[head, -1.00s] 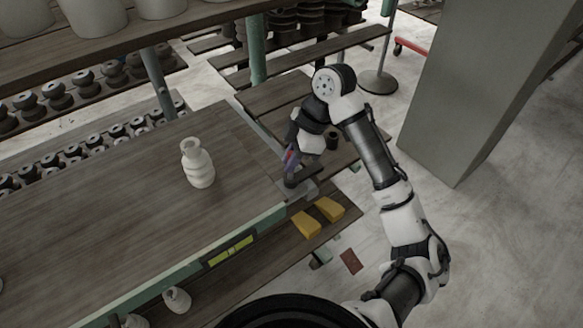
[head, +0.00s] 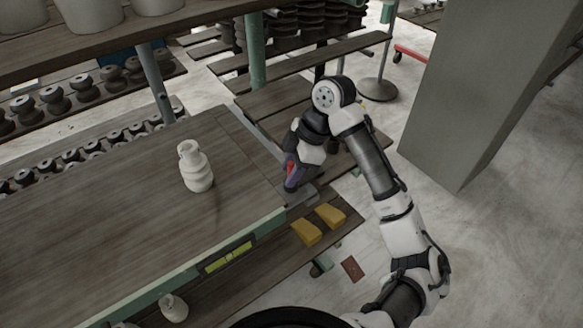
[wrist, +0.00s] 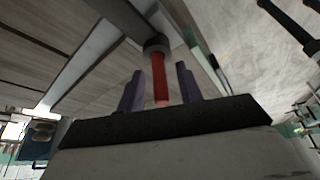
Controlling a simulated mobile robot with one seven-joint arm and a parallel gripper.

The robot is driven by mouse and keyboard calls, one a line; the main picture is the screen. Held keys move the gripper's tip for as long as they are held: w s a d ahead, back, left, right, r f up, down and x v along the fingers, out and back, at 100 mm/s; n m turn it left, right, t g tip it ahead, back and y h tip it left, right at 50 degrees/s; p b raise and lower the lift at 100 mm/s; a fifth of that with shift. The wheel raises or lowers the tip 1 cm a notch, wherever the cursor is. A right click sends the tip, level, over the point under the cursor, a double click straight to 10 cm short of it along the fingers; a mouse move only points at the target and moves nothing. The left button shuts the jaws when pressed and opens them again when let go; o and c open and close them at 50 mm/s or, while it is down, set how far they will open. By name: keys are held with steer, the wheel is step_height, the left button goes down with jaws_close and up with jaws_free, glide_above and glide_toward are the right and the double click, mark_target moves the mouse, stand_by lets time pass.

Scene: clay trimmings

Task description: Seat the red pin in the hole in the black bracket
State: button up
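The red pin (wrist: 160,82) stands between the two purple fingers of my gripper (wrist: 160,68) in the wrist view. A narrow gap shows on each side of the pin, so the fingers look open around it. The pin's far end meets the dark round collar of the black bracket (wrist: 156,44); the collar hides how deep it sits. In the head view my gripper (head: 290,178) is over the table's right corner, with a bit of the red pin (head: 291,169) showing. The black bracket (head: 290,188) is just below, partly hidden by the fingers.
A pale clay vase (head: 196,168) stands on the wooden table (head: 110,225), left of my gripper. Two yellow blocks (head: 306,232) lie on a lower shelf. A grey pillar (head: 478,95) rises on the right. The table around the vase is clear.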

steer(key=b+v, duration=0.1)
steer(key=v, duration=1.1)
steer(key=shift+r, duration=0.2)
steer(key=shift+a, duration=0.1)
